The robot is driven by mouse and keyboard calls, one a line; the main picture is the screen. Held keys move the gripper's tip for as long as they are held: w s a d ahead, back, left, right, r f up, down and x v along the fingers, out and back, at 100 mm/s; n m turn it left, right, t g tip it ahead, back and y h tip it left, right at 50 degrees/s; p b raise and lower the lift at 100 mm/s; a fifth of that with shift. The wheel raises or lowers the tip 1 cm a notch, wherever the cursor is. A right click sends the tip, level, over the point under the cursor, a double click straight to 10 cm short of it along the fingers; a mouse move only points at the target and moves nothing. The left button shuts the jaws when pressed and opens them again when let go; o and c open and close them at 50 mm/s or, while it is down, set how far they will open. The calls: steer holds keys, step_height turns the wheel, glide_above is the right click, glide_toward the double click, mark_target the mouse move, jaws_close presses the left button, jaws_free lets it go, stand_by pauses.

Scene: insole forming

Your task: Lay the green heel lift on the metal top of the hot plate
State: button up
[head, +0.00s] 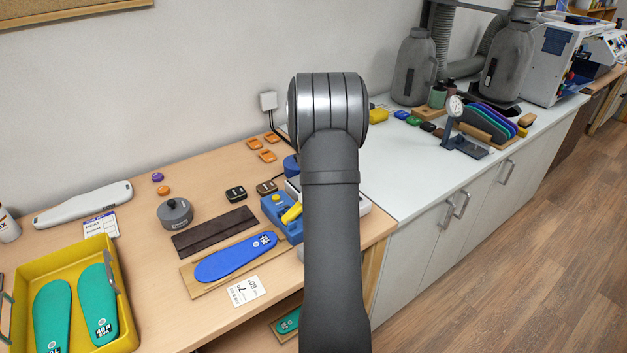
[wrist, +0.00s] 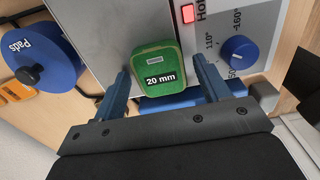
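The green heel lift (wrist: 156,80), marked "20 mm", is between my gripper's fingers in the wrist view. My gripper (wrist: 163,72) is open, with a finger on each side of the lift and a visible gap at the right. The hot plate's grey metal top (wrist: 95,35) is behind the lift in this view, and the lift overlaps its near edge. I cannot tell whether the lift touches the metal. The hot plate's panel (wrist: 258,22) has a lit red lamp and a blue dial. In the head view my arm hides the lift, my gripper and most of the hot plate.
A blue "Pads" drum (wrist: 42,62) stands left of the hot plate in the wrist view. In the head view, a blue-and-yellow item (head: 280,212), a blue insole (head: 235,258), a grey round tin (head: 175,212) and a yellow tray (head: 125,335) are on the wooden bench.

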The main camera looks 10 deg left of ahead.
step_height(320, 180, up, 12)
steer(key=shift+r, duration=0.2)
stand_by(0.4)
steer(key=shift+f, duration=0.15)
step_height(320, 180, down, 12)
steer(key=shift+r, duration=1.8)
steer(key=shift+f, duration=0.15)
